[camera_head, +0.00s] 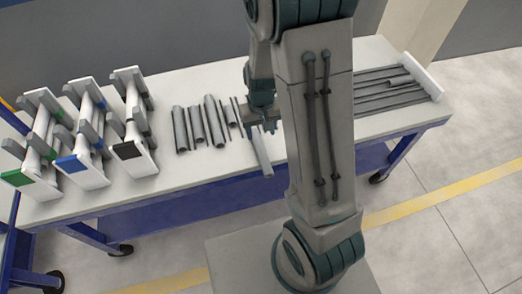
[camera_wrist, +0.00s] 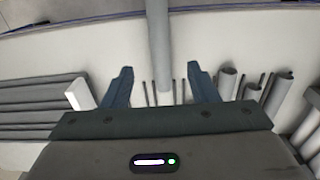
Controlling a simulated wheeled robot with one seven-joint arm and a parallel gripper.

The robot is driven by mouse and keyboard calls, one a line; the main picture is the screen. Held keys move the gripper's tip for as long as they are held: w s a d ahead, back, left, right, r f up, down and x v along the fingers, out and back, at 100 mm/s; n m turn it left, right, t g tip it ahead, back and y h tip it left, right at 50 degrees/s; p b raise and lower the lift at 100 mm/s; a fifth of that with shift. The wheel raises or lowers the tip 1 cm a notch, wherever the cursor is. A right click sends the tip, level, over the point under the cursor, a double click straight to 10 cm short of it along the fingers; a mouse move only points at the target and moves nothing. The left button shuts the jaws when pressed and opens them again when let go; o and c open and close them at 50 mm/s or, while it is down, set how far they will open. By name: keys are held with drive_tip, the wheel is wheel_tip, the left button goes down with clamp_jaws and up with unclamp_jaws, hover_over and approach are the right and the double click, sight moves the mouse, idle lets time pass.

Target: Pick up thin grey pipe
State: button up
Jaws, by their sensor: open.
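My gripper (camera_head: 259,126) is low over the table, and its jaws are open. In the wrist view its two dark fingers (camera_wrist: 162,80) stand well apart. A smooth grey pipe (camera_wrist: 159,40) runs lengthwise from between the fingertips past the table's front edge. It also shows in the head view (camera_head: 263,155), below my gripper. Short thin dark grey pipes (camera_wrist: 174,92) show between the fingers, partly hidden by my gripper body. Another thin grey pipe (camera_head: 236,112) lies just left of my gripper in the head view. I cannot tell whether any finger touches a pipe.
Wider grey half-round pipes (camera_head: 196,125) lie left on the white table (camera_head: 220,170). White racks (camera_head: 134,125) with green, blue and black marks stand farther left. Long dark pipes (camera_head: 378,98) lie right, against a white end bar (camera_head: 424,76). My arm hides the table's middle.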

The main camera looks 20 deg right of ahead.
sight(261, 149)
wheel_tip(261, 149, down, 10)
idle(0.6)
drive_tip(key=c, duration=1)
